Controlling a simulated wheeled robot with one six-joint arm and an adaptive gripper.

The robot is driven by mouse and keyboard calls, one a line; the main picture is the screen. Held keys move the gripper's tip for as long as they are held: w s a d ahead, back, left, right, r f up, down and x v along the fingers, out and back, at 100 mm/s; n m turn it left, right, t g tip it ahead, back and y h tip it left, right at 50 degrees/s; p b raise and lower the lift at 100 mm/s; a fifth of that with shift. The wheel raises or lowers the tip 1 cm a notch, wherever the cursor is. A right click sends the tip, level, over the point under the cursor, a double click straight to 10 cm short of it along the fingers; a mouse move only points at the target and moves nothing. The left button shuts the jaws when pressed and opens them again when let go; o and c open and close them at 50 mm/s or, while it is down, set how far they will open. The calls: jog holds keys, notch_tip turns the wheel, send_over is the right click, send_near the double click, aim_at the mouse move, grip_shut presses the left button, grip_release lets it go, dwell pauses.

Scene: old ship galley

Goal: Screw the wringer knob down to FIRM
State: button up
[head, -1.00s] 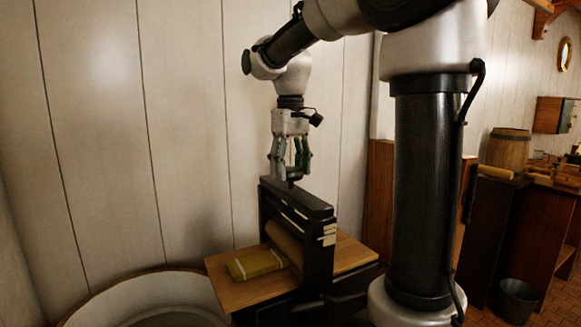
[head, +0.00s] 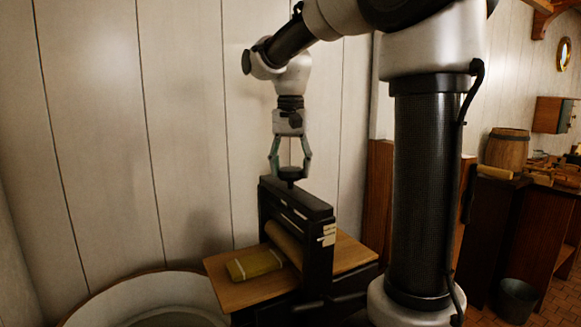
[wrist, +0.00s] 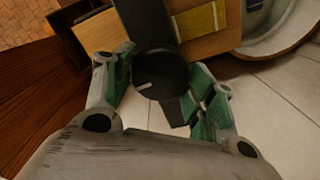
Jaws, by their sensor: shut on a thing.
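The wringer (head: 297,208) is a dark upright frame with a roller, standing on a wooden board (head: 232,287). The black round knob (head: 291,173) sits on top of its frame. My gripper (head: 291,170) points down from above, shut on the knob with one finger on each side. In the wrist view the knob (wrist: 160,73) shows from above, with a pale line on its top, between the green-padded fingers of my gripper (wrist: 160,80). Small pale labels (head: 329,235) are on the side of the frame, too small to read.
A folded yellow cloth (head: 255,263) lies on the board in front of the roller. A round pale tub (head: 150,290) stands at the lower left. A panelled wall is close behind the wringer. A barrel (head: 507,148) and a bucket (head: 517,299) are at the right.

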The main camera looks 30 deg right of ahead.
aim_at(291, 168)
jog(key=shift+r+m, duration=0.1)
jog(key=shift+m, duration=0.2)
dwell(0.4)
jog(key=o, duration=1)
notch_tip(291, 168, up, 12)
jog(key=shift+f, duration=0.1)
